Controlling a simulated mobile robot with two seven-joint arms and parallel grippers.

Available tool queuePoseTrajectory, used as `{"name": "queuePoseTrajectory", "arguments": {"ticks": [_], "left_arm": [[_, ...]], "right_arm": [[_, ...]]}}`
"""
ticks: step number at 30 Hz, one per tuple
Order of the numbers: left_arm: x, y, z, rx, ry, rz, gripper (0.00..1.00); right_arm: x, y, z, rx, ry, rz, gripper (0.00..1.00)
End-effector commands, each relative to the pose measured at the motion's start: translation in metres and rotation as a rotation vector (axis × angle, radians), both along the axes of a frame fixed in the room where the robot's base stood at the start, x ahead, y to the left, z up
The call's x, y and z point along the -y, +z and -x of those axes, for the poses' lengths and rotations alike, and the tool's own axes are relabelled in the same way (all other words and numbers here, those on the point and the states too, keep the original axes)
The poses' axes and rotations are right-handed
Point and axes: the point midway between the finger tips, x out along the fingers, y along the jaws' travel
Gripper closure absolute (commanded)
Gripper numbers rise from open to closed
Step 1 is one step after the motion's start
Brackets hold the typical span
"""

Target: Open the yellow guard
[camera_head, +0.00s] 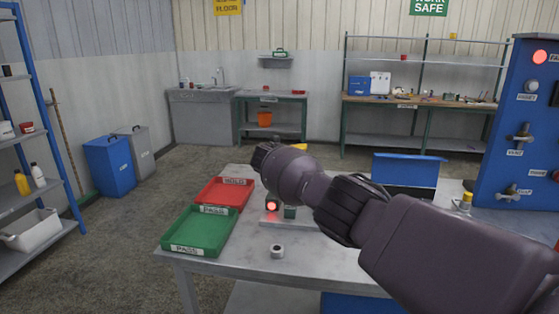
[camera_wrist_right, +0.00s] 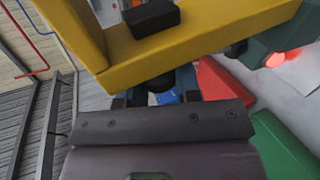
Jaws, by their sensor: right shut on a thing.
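The yellow guard (camera_wrist_right: 190,45) fills the top of the right wrist view as a bent yellow frame with a black block (camera_wrist_right: 153,18) on it. In the head view only a sliver of yellow (camera_head: 298,147) shows behind my right wrist. My right gripper (camera_wrist_right: 155,92) is against the guard's lower edge and shut on it; the fingertips are mostly hidden under the yellow bar. In the head view my right arm hides the gripper and most of the guard's fixture. My left gripper is in neither view.
A red tray (camera_head: 240,181) and a green tray (camera_head: 178,246) lie on the left of the grey table (camera_head: 320,262). A small metal ring (camera_head: 277,252) stands near the front. A lit red lamp (camera_head: 271,206) glows beside my arm. A blue panel (camera_head: 515,150) rises at right.

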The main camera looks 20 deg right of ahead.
Motion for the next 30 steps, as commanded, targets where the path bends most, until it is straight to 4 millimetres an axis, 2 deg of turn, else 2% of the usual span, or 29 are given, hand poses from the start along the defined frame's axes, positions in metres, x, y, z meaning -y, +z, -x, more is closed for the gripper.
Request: {"name": "queuePoseTrajectory", "arguments": {"ticks": [2, 3, 6, 7, 17, 25, 30], "left_arm": [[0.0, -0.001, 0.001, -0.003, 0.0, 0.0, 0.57], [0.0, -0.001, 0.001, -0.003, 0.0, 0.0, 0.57], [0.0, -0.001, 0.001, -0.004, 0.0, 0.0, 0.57], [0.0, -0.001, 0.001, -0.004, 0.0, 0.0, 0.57], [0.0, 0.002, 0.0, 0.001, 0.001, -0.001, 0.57], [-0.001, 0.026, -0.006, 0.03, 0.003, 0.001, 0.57], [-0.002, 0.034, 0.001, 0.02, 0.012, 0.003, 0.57]], "right_arm": [[-0.001, 0.001, 0.0, 0.002, 0.003, -0.001, 1.0], [-0.001, 0.001, 0.0, 0.002, 0.003, -0.001, 0.64], [-0.001, 0.0, 0.0, 0.001, 0.002, -0.001, 0.49], [-0.001, 0.0, 0.0, 0.001, 0.002, -0.001, 0.47], [-0.001, 0.003, 0.001, 0.002, 0.0, -0.001, 0.47], [-0.011, 0.018, 0.016, 0.007, 0.001, -0.001, 0.47], [-0.021, 0.024, 0.029, 0.007, 0.002, -0.002, 0.47]]}}
